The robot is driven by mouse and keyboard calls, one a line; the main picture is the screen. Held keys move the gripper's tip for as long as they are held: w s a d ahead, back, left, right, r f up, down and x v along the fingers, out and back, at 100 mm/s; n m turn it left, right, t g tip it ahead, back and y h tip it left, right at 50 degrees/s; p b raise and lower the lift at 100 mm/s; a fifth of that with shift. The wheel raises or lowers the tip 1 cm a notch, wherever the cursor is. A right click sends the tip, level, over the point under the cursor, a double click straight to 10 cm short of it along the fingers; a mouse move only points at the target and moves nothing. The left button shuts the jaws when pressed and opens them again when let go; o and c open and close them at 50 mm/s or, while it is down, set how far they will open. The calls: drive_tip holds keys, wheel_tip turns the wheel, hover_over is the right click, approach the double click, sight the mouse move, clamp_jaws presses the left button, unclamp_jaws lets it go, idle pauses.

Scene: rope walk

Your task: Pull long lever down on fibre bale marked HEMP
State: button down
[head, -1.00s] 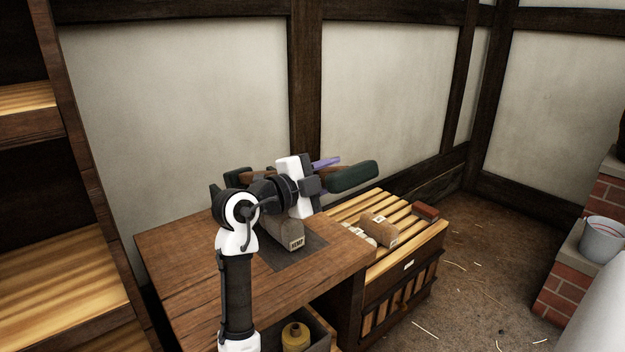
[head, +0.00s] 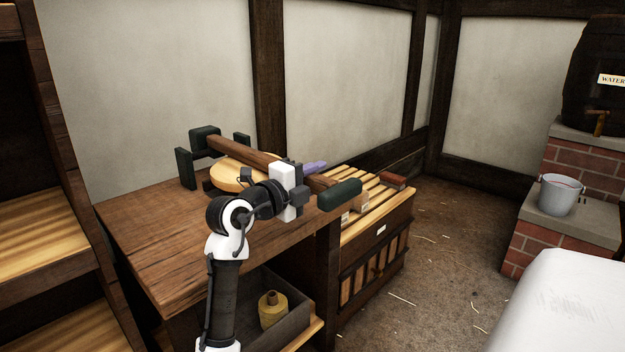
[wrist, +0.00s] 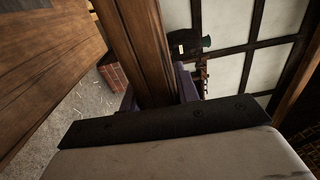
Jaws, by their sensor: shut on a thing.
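The long lever (head: 238,152) is a brown wooden beam. In the head view it slopes down to the right, from dark green brackets (head: 204,140) at the table's back to a thick dark green end (head: 340,194). My gripper (head: 312,177) is shut on the lever near that green end; one purple finger shows beyond the beam. In the wrist view the lever (wrist: 130,35) runs between the purple fingers of my gripper (wrist: 159,92). A round pale wooden plate (head: 228,176) lies under the lever. The HEMP bale cannot be made out now, perhaps behind my arm.
A slatted wooden crate (head: 377,240) with small bales on top stands right of the table (head: 150,240). A yellow bottle (head: 273,308) sits in a tray below the tabletop. A bucket (head: 561,194) and WATER barrel (head: 598,85) stand on brick at right. Shelves stand left.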

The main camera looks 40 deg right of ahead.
drive_tip(key=shift+s+f, duration=0.1)
drive_tip(key=shift+f, duration=0.4)
drive_tip(key=c, duration=1)
unclamp_jaws()
drive_tip(key=shift+c, duration=0.2)
drive_tip(key=shift+r, duration=0.15)
drive_tip(key=shift+a, duration=0.35)
drive_tip(key=a+p, duration=0.1)
drive_tip(key=a, duration=0.6)
